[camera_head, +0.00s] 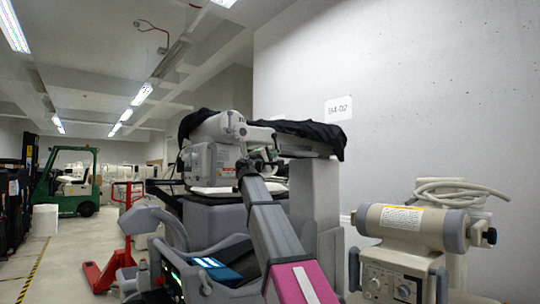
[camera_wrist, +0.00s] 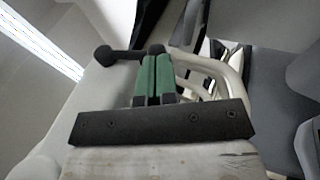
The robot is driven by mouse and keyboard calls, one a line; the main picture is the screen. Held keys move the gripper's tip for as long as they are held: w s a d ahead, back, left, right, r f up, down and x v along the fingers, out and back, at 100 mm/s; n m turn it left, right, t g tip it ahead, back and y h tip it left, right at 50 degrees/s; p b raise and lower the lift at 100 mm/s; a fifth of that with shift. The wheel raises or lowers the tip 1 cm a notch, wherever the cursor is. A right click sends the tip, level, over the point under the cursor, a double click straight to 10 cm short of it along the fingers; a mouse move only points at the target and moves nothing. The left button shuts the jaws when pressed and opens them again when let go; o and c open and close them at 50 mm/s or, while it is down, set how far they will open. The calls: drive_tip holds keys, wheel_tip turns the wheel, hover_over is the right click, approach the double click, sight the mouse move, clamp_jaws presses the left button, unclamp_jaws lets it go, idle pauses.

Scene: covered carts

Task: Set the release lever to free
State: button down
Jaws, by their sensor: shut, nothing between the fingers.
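A dark lever with a round black knob (camera_wrist: 104,55) shows in the wrist view, at the upper left of my gripper (camera_wrist: 156,52). Its short arm runs right towards my fingertips, which hide part of it. I cannot tell whether they touch. My gripper's green-padded fingers are shut together with nothing between them. A pale curved tube (camera_wrist: 215,68) passes just right of the fingers. In the head view my gripper is small, by the pale machine (camera_head: 205,160) under the black cover (camera_head: 318,132); the lever is not clear there. I cannot read any lever marking.
A beige cylinder unit with a dial box (camera_head: 392,275) and coiled hose stands at the right. A grey column (camera_head: 316,200) stands close right of my arm. A red pallet jack (camera_head: 108,268) and green forklift (camera_head: 80,190) are at the left, with open floor between.

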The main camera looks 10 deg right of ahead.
drive_tip(key=shift+w+d+f+n+t+h, duration=0.1)
drive_tip(key=shift+w+d+n+t+h, duration=0.3)
drive_tip(key=shift+d+t, duration=0.3)
drive_tip(key=shift+w+d+n+t+h, duration=0.3)
drive_tip(key=shift+d+t+h, duration=0.15)
drive_tip(key=shift+t, duration=0.45)
drive_tip(key=shift+w+d+r, duration=0.4)
drive_tip(key=shift+d+r, duration=0.05)
drive_tip(key=shift+d, duration=0.3)
drive_tip(key=shift+w+d+r, duration=0.4)
drive_tip(key=shift+w+d, duration=0.05)
drive_tip(key=shift+d, duration=0.3)
drive_tip(key=shift+w+d+r, duration=0.4)
drive_tip(key=shift+d+r, duration=0.05)
drive_tip(key=shift+d, duration=0.3)
drive_tip(key=s+a+f, duration=0.1)
drive_tip(key=s+f, duration=0.2)
drive_tip(key=f, duration=1)
drive_tip(key=shift+s+f, duration=0.15)
drive_tip(key=shift+s, duration=0.2)
drive_tip(key=shift+a, duration=0.1)
drive_tip(key=shift+s, duration=0.1)
